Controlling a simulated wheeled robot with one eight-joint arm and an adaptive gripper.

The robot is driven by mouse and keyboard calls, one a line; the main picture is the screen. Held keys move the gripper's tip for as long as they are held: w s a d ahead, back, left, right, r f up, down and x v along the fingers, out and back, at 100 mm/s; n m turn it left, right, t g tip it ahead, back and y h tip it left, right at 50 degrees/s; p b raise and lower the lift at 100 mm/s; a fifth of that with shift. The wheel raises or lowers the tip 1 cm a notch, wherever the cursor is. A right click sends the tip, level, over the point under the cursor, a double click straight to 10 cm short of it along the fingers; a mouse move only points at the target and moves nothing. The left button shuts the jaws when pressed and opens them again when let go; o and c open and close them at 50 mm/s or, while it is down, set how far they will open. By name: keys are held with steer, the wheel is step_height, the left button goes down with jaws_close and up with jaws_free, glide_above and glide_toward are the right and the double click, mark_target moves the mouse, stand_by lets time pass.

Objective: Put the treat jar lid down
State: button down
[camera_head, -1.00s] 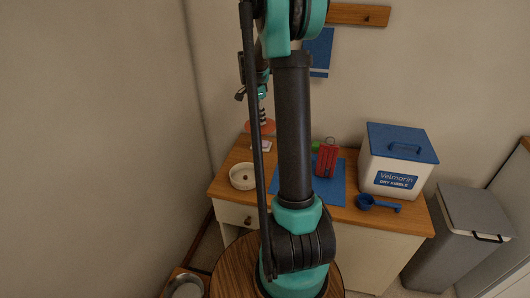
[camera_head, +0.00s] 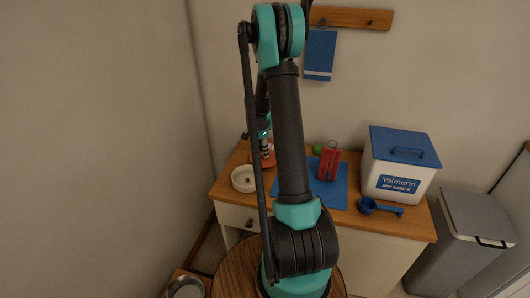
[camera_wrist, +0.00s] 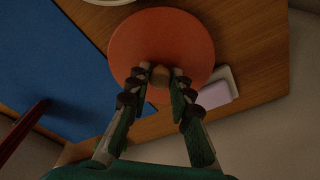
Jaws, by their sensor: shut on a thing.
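The treat jar lid is a round orange-red disc (camera_wrist: 165,35) with a small knob. My gripper (camera_wrist: 160,74) is shut on the knob in the wrist view. In the head view the lid (camera_head: 268,162) shows as a small orange patch at the back left of the wooden cabinet top, below my gripper (camera_head: 265,148) and partly hidden by my arm. It is over bare wood or very close to it; I cannot tell whether it touches. No jar can be made out clearly.
A pale block (camera_wrist: 218,92) lies beside the lid, partly covered by it. A white bowl (camera_head: 243,179) stands in front. A blue mat (camera_head: 335,193) with a red object (camera_head: 328,163) lies to the right, then a blue scoop (camera_head: 379,207) and a kibble bin (camera_head: 398,163).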

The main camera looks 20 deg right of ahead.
mark_target(261, 158)
steer(key=shift+f, duration=0.7)
steer(key=c, duration=1.4)
jaws_free()
steer(key=shift+o, duration=0.2)
steer(key=shift+r, duration=0.1)
step_height(261, 158, up, 12)
steer(key=a, duration=0.2)
steer(key=s+a+n+t, duration=0.1)
steer(key=s+a+n, duration=0.2)
steer(key=s, duration=0.7)
steer(key=s+a+n+t+y, duration=0.1)
steer(key=s+a+n, duration=0.2)
steer(key=s+n, duration=0.4)
steer(key=s+a+f+n+t, duration=0.1)
steer(key=s+a+n, duration=0.2)
steer(key=s, duration=1)
steer(key=n, duration=0.2)
steer(key=shift+s+a+n+t+y, duration=0.2)
steer(key=shift+a+n+t+y, duration=0.1)
steer(key=shift+a+n+t, duration=0.1)
steer(key=shift+f, duration=0.1)
